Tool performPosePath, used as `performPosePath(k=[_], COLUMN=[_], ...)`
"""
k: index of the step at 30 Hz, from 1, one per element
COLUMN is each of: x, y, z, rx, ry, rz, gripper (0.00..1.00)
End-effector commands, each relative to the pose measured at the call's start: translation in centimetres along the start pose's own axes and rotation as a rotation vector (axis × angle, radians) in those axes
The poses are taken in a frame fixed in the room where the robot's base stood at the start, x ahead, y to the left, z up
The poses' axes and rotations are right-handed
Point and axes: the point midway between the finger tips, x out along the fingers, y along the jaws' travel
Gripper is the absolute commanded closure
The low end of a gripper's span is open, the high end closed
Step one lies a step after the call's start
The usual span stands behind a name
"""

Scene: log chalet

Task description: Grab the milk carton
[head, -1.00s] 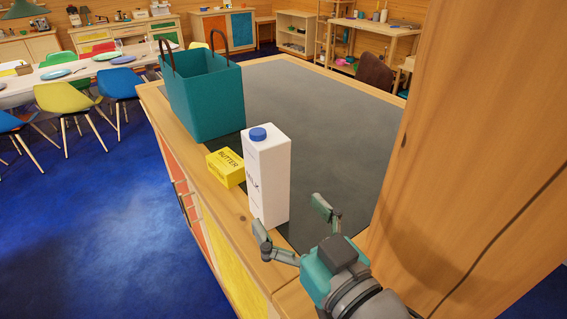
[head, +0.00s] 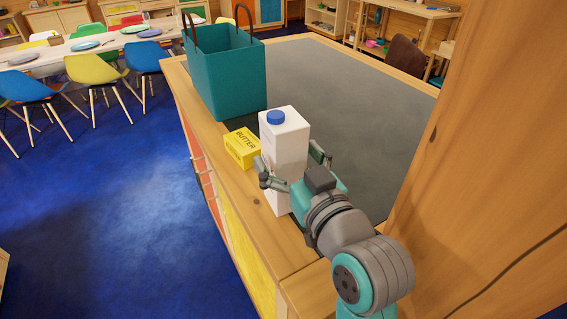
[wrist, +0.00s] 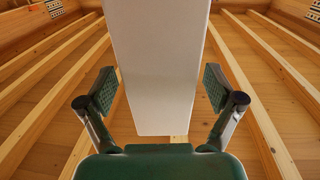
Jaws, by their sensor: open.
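The milk carton (head: 284,150) is tall and white with a blue cap. It stands upright near the left edge of the counter. My gripper (head: 291,168) is at the carton's near side, with one finger on each side of it. In the wrist view, the carton (wrist: 157,65) is between the two open fingers of my gripper (wrist: 158,90). A gap shows on each side, so the fingers do not appear to touch it. Part of the carton's right side is hidden by my gripper in the head view.
A yellow butter box (head: 242,147) lies close behind and left of the carton. A teal bag (head: 226,75) with brown handles stands farther back on the counter (head: 345,85). A wooden post (head: 480,150) rises at the right. The counter's middle is clear.

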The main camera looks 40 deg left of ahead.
Motion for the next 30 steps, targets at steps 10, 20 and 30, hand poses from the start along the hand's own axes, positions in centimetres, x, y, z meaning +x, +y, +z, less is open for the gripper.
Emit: performPosePath(k=[10, 20, 30], x=[1.8, 1.7, 1.7], y=[0.0, 0.0, 0.0], z=[0.0, 0.0, -0.2], rx=[0.0, 0.001, 0.0], ry=[0.001, 0.0, 0.004], rz=[0.0, 0.0, 0.0], gripper=[0.08, 0.71, 1.0])
